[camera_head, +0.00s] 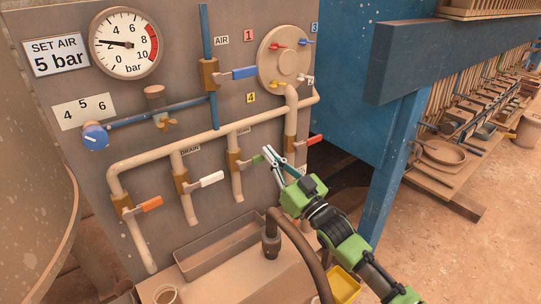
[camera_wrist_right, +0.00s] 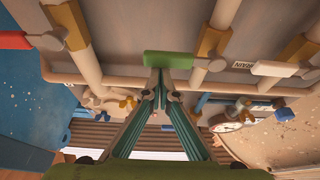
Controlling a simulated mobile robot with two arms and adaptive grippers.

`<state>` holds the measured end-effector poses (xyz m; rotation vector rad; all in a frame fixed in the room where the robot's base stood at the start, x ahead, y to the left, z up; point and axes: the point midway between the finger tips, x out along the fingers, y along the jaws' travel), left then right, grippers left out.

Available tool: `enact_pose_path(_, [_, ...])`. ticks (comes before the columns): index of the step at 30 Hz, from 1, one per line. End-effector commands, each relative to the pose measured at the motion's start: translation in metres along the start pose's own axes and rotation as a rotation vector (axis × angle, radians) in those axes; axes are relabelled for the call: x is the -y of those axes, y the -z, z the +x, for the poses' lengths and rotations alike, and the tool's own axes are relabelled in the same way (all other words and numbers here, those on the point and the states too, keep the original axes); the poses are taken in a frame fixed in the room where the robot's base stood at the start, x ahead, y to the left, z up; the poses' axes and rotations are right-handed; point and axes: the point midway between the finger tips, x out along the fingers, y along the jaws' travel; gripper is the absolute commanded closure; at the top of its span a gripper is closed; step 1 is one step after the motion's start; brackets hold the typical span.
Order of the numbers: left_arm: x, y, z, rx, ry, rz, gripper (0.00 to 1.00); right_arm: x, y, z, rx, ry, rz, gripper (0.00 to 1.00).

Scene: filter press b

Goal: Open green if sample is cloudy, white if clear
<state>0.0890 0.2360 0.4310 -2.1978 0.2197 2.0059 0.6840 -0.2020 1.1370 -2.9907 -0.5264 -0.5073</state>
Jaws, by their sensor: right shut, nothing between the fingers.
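My right gripper (camera_head: 268,154) is shut and empty, with its fingertips at the green valve handle (camera_head: 257,160). In the right wrist view the green handle (camera_wrist_right: 168,60) lies across just beyond the fingertips (camera_wrist_right: 160,76); whether they touch it I cannot tell. The white valve handle (camera_head: 208,180) is on the pipe to the left, by the DRAIN label, and shows in the wrist view (camera_wrist_right: 275,69). A small cup (camera_head: 166,294) stands at the bottom left, partly cut off; whether its contents are cloudy or clear I cannot tell. My left gripper is not in view.
A blue handle (camera_head: 245,73) and a pressure gauge (camera_head: 125,43) are higher on the panel. A yellow tray (camera_head: 345,283) lies below my arm.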

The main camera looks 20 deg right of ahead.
Motion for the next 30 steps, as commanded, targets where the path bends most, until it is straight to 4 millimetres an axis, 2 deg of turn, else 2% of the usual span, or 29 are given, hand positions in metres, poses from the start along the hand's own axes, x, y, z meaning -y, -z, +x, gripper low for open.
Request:
enact_pose_path(17, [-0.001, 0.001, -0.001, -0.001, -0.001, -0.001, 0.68, -0.002, -0.01, -0.004, 0.001, -0.045, 0.126, 1.0])
enact_pose_path(30, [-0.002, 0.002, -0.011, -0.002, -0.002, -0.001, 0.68, 0.001, -0.035, -0.012, 0.002, -0.168, 0.473, 1.0])
